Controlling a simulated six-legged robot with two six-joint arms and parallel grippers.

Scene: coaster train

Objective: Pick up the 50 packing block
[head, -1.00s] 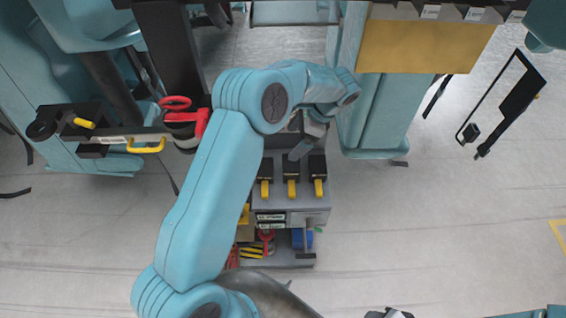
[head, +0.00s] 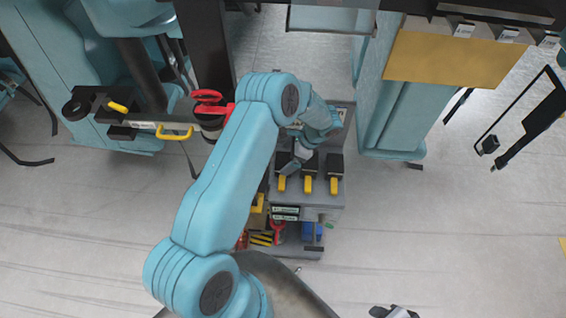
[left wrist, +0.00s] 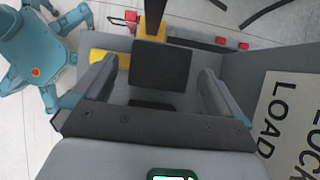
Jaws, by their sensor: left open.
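Three black blocks with yellow handles stand in a row on a grey cart (head: 335,205): a left one (head: 282,184), a middle one (head: 308,185) and a right one (head: 334,186). No number is readable on them, so I cannot tell which is the 50 packing block. My left gripper (head: 293,164) is over the row, near the left and middle blocks, partly hidden by its wrist. In the left wrist view its open fingers (left wrist: 158,75) are on either side of a dark block (left wrist: 160,66); contact cannot be told. A grey and black part, possibly my right gripper (head: 392,312), shows at the bottom edge.
A lower shelf of the cart holds red, yellow and blue items (head: 278,232). A bench arm with a red-handled part (head: 208,97) and a yellow handle (head: 175,133) is left. A teal pillar (head: 395,115) stands right. A lettered sign (left wrist: 290,125) is beside the gripper.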

